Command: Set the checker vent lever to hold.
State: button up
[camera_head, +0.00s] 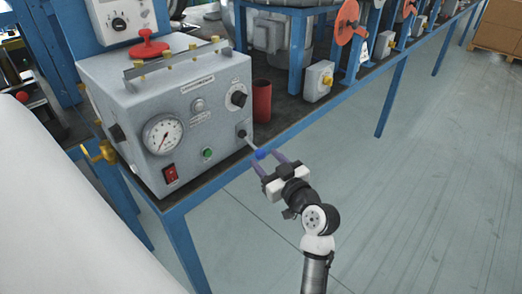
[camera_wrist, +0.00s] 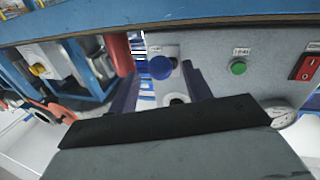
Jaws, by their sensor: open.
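The checker (camera_head: 185,115) is a grey box on the blue bench, with a gauge, a red switch, a green button and black knobs on its front. Its vent lever (camera_head: 251,143) is a thin rod with a blue ball knob (camera_head: 260,154), sticking out of the lower right of the front panel. My gripper (camera_head: 266,159) is open at the knob, its two fingers pointing toward the panel. In the wrist view the blue knob (camera_wrist: 161,68) appears between the two spread fingers. I cannot tell whether either finger touches it. The lever's position labels are too small to read.
A red cylinder (camera_head: 262,101) stands on the bench right of the checker. The green button (camera_wrist: 238,67) and red switch (camera_wrist: 306,68) are beside the lever on the panel. A yellow-knobbed box (camera_head: 318,81) stands farther right. The floor right of my arm is clear.

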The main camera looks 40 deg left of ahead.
aim_at(264, 158)
jog(key=shift+p+x, duration=0.3)
jog(key=shift+x, duration=1.5)
grip_shut()
